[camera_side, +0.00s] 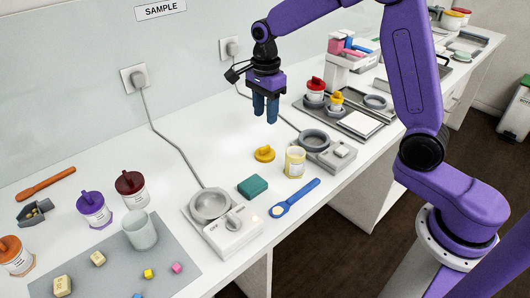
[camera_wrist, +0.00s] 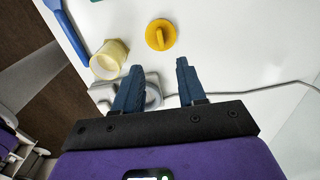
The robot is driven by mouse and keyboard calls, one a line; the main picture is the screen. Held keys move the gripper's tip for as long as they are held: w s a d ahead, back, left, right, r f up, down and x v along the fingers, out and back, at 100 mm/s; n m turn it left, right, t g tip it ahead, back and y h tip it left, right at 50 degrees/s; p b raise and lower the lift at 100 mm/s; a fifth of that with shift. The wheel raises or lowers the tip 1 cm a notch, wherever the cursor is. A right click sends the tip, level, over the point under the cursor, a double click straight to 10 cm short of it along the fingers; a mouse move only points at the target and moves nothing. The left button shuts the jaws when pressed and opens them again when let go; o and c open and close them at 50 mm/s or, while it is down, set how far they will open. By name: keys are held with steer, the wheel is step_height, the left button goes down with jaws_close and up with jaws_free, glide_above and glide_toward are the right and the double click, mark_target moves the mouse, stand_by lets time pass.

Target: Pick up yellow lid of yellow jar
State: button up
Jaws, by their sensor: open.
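A yellow lid (camera_side: 264,154) with a raised grip lies on the white counter; it also shows in the wrist view (camera_wrist: 160,35), ahead of the fingertips. The yellow jar (camera_side: 295,163) stands open-topped beside it, to its right in the side view, with a pale label. In the wrist view the jar (camera_wrist: 110,57) is left of the lid. My gripper (camera_side: 266,118) is above the counter, pointing down, behind the lid in the side view. Its blue fingers (camera_wrist: 160,75) are apart with nothing between them.
A grey scale-like device (camera_side: 338,154) stands right of the jar. A blue spoon (camera_side: 295,197), a teal block (camera_side: 252,187) and a white device with a dial (camera_side: 232,234) are nearby. A cable (camera_side: 160,135) runs along the counter.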

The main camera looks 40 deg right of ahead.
mark_target(265, 147)
step_height(265, 147, down, 11)
steer(key=shift+f, duration=0.1)
stand_by(0.5)
jaws_close()
